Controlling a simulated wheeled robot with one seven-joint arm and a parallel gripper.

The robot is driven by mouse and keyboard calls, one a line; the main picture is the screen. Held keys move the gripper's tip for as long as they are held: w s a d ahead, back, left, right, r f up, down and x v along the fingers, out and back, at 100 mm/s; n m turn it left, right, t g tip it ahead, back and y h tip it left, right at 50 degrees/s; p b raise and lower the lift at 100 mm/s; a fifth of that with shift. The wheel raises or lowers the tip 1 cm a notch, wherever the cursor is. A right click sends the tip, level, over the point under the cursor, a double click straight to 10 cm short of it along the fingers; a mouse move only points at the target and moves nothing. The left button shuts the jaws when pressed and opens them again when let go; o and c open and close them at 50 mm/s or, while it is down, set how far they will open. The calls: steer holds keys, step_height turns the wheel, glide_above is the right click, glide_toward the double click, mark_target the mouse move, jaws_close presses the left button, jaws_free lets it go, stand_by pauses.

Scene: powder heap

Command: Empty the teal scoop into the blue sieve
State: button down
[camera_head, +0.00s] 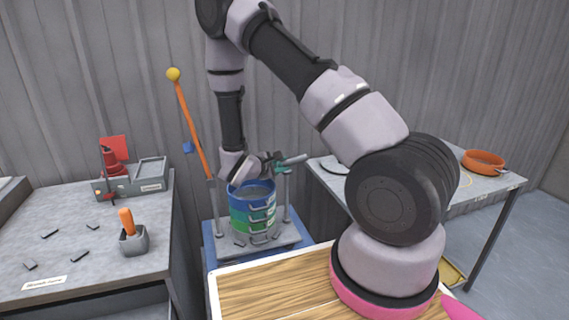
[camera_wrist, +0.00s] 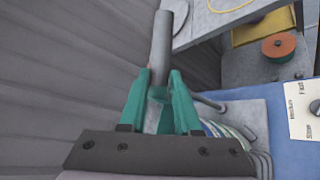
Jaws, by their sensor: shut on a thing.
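The blue sieve (camera_head: 238,192) is the top ring of a stack with green and grey rings below. My gripper (camera_head: 276,165) is above the stack's right rear side. In the wrist view my gripper (camera_wrist: 159,98) is shut on a grey, rod-like handle with a teal part between the fingers; I take it for the teal scoop (camera_wrist: 162,45). The handle points away from the palm, to the right in the head view. The scoop's bowl and any powder in it cannot be made out. Some stack rims (camera_wrist: 236,133) show at the wrist view's lower right.
The stack stands on a blue-edged shaker base (camera_head: 300,238) with upright posts. An orange rod with a yellow knob (camera_head: 174,75) rises at its left. A right table (camera_head: 500,180) carries an orange pan (camera_head: 483,162).

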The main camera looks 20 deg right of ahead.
steer(key=shift+w+a+r+n+h, duration=0.1)
steer(key=shift+a+r+n+h, duration=0.25)
steer(key=shift+r, duration=0.2)
steer(key=shift+w+a+r+n+h, duration=0.1)
steer(key=shift+a+r+n+h, duration=0.25)
steer(key=shift+r, duration=0.15)
steer(key=shift+w+a+r+n+t+h, duration=0.2)
steer(key=shift+a+r+n+h, duration=0.2)
steer(key=shift+a+r+n, duration=0.1)
steer(key=shift+w+a+r+n+t+h, duration=0.2)
steer(key=shift+a+r+n+h, duration=0.2)
steer(key=shift+a+r, duration=0.1)
steer(key=shift+w+a+r+n+t+h, duration=0.2)
steer(key=shift+a+r+n+h, duration=0.15)
steer(key=shift+a+n, duration=0.2)
steer(key=shift+w+a+r+n+t+h, duration=0.2)
steer(key=shift+a+r+n+h, duration=0.2)
steer(key=shift+a, duration=0.25)
steer(key=shift+w+a+r+n+t+h, duration=0.2)
steer(key=shift+a+n+h, duration=0.1)
steer(key=shift+a+n, duration=0.2)
steer(key=shift+w+a+r+n+t+h, duration=0.15)
steer(key=shift+a+n+t+h, duration=0.1)
steer(key=shift+a+n, duration=0.2)
